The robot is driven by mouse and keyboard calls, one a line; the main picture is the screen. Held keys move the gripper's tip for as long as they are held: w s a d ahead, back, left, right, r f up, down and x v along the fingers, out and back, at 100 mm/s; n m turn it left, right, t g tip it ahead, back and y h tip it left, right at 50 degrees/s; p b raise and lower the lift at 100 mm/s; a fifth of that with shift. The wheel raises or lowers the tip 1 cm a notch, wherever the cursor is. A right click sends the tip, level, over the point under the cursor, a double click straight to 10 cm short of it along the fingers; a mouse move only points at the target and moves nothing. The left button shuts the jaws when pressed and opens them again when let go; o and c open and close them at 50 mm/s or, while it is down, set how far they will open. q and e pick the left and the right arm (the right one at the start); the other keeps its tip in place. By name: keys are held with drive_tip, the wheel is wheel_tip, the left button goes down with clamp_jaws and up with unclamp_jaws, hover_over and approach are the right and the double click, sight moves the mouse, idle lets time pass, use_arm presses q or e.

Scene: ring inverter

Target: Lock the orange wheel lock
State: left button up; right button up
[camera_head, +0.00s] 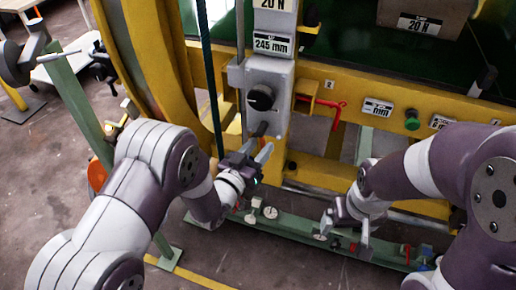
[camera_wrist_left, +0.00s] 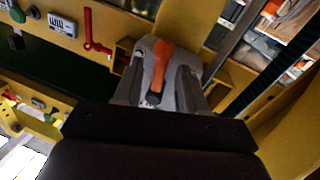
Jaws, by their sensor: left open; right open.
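My left gripper (camera_head: 262,150) is open in the head view, just below a grey box (camera_head: 270,95) with a black knob (camera_head: 261,97). The left wrist view shows the left gripper (camera_wrist_left: 160,82) with its fingers on either side of an orange lever (camera_wrist_left: 162,58) with a dark end. I cannot tell whether the fingers touch it. In the head view, an orange disc (camera_head: 97,175) is partly hidden behind my left arm; I cannot tell which orange part is the wheel lock. My right gripper (camera_head: 345,238) is open, low over the green rail.
A green rail (camera_head: 290,228) with small gauges and parts runs along the front of the yellow frame (camera_head: 350,95). A red handle (camera_head: 334,112) and a green knob (camera_head: 412,119) stick out from the frame. The floor (camera_head: 45,190) at left is open.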

use_arm(q)
drive_tip(key=shift+w, duration=0.1)
clamp_jaws()
drive_tip(key=shift+w+a+m, duration=0.1)
drive_tip(key=shift+a+m, duration=0.2)
drive_tip(key=shift+m, duration=0.7)
unclamp_jaws()
